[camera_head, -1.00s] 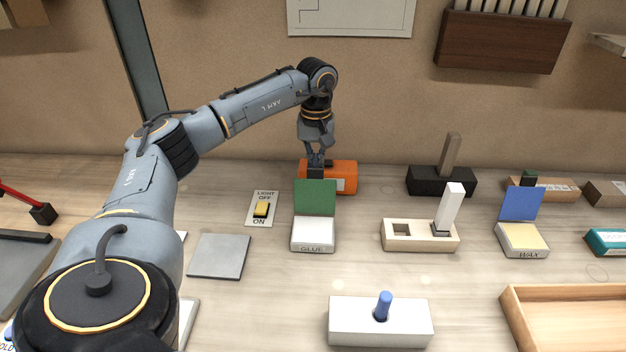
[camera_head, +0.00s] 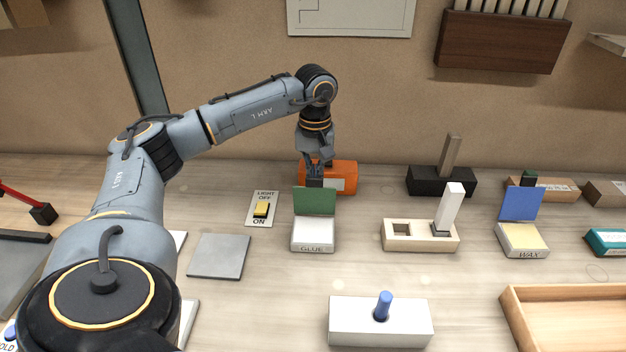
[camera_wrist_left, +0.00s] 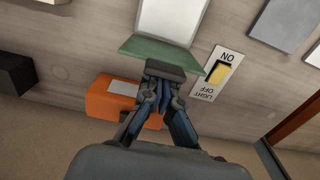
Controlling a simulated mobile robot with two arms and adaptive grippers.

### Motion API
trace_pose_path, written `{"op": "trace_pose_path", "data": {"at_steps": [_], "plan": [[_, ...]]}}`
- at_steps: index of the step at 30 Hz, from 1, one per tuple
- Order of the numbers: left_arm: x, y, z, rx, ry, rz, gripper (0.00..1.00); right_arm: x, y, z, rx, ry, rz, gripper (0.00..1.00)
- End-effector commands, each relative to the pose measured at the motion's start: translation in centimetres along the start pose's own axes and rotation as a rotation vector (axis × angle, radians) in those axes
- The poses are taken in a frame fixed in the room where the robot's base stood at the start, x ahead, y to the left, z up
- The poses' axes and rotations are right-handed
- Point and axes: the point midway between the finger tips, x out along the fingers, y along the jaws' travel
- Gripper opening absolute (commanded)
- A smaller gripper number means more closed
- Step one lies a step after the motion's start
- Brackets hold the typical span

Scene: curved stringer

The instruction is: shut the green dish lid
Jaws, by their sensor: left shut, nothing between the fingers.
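The green lid (camera_head: 314,201) stands raised at the back of the white dish labelled GLUE (camera_head: 313,234). It looks tipped a little forward. In the left wrist view the lid (camera_wrist_left: 163,54) is seen nearly edge-on beside the white dish (camera_wrist_left: 172,18). My left gripper (camera_head: 314,179) is shut and empty, just behind the lid. Its fingertips (camera_wrist_left: 165,70) are close against the lid's rear face; I cannot tell for sure if they touch. My right gripper is not in view.
An orange box (camera_head: 341,178) lies right behind the gripper. A yellow light switch (camera_head: 261,209) is left of the dish. A wooden block with a white lever (camera_head: 418,235) is to the right. A second dish, labelled WAX, has a blue lid (camera_head: 521,204). A white block with a blue peg (camera_head: 380,321) is in front.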

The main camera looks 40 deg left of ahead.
Motion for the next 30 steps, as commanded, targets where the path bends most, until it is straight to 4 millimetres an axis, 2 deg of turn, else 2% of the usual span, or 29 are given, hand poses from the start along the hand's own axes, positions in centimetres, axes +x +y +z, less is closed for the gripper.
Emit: {"op": "trace_pose_path", "data": {"at_steps": [12, 17, 30], "plan": [[0.0, 0.0, 2.5, 0.000, 0.000, 0.000, 0.00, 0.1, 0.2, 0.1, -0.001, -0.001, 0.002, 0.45], [-0.4, 0.0, 2.5, -0.001, 0.000, 0.001, 0.00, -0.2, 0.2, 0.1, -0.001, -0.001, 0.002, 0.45], [-5.6, 0.0, 2.5, -0.001, 0.000, 0.000, 0.00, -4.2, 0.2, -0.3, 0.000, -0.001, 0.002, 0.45]]}}
